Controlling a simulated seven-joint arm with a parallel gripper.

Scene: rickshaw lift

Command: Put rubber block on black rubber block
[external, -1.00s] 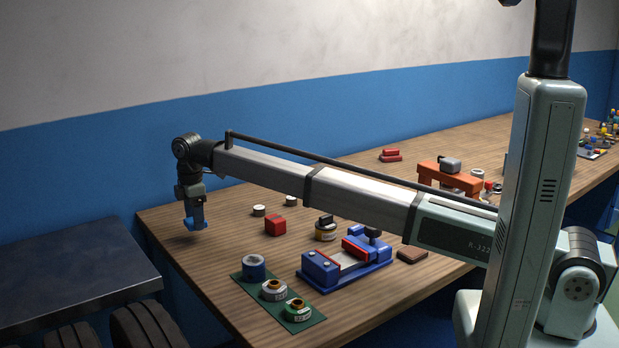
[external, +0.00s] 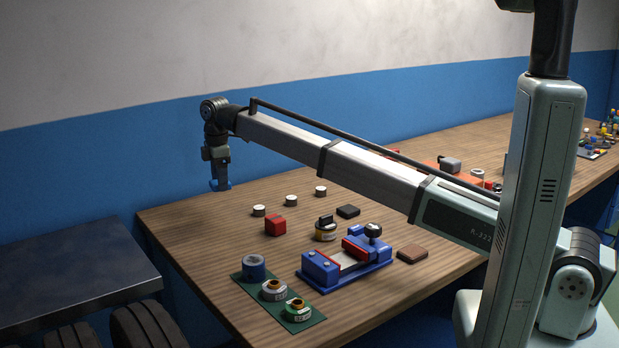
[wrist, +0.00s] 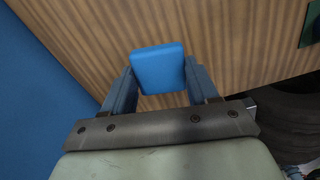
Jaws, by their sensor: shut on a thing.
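My gripper (external: 219,176) is shut on a blue block (wrist: 158,69) and holds it up above the table's far left part. In the wrist view, the two fingers (wrist: 160,88) press on the block's sides. In the external view, the held blue block (external: 220,186) shows small at the fingertips. A black block (external: 348,211) lies flat on the table to the right of my gripper, with nothing on it. A red block (external: 275,226) and a brown block (external: 412,253) also lie on the table.
Several small white-topped cylinders (external: 291,201) stand near the black block. The wooden table's left part (external: 195,235) is clear.

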